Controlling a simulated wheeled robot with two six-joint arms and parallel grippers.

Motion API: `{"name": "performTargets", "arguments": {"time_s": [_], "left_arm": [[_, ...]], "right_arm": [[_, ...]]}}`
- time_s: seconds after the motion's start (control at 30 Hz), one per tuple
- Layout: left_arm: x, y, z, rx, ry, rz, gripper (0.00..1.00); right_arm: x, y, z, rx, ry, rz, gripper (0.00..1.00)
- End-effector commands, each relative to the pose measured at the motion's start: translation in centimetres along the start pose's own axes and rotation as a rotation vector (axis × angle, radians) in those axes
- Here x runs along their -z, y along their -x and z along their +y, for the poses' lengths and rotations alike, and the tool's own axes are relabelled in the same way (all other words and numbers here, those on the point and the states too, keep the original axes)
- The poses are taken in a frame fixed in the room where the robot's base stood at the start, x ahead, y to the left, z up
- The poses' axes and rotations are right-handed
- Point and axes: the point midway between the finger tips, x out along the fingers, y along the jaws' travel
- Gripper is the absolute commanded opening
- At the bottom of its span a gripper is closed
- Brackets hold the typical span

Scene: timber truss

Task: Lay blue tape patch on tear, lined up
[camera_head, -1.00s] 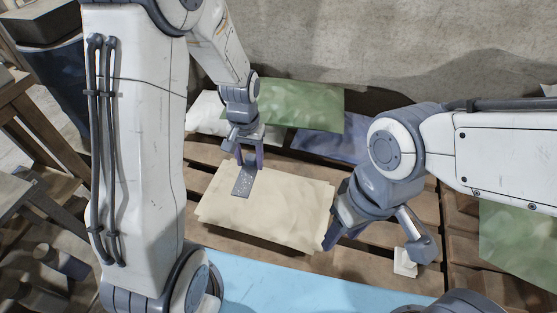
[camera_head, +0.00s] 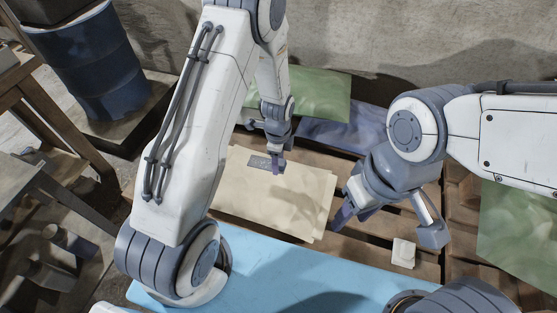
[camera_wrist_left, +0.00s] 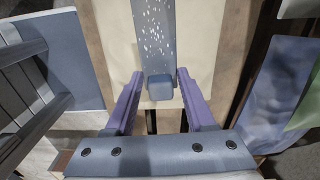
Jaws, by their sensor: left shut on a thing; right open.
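A blue-grey strip with white specks, which looks like the tape patch (camera_head: 260,161), is above or on the far part of the cream sack (camera_head: 265,205). I cannot tell whether it touches the sack. My left gripper (camera_head: 279,164) is shut on the small block at the patch's near end. The left wrist view shows the patch (camera_wrist_left: 155,32) running away from the fingers over the cream surface, with the block between the fingertips (camera_wrist_left: 160,82). I see no tear; the patch and arm may hide it. My right gripper (camera_head: 345,207) is open and empty beside the sack's right edge.
The sack lies on a wooden pallet (camera_head: 375,230). A green sack (camera_head: 325,95) and a bluish sack (camera_head: 335,135) lie behind it. A small white block (camera_head: 403,252) is at the right. Another green sack (camera_head: 510,230) is further right. A blue barrel (camera_head: 90,65) stands at the left.

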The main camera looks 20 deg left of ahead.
Motion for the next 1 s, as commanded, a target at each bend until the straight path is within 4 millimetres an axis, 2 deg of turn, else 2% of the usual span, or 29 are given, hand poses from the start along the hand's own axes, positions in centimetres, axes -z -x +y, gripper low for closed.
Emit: {"name": "performTargets", "arguments": {"time_s": [0.13,0.57,1.0], "left_arm": [[0.1,-0.4,0.0,0.001,-0.056,0.000,0.00],[0.1,-0.3,0.0,0.000,-0.055,-0.001,0.00],[0.1,-4.9,0.0,0.000,-0.054,0.000,0.00]], "right_arm": [[0.0,0.1,0.0,0.000,0.000,0.000,0.50],[0.0,0.5,0.0,0.000,0.000,0.000,0.50],[-0.2,-2.8,0.2,0.000,0.000,0.000,0.50]]}}
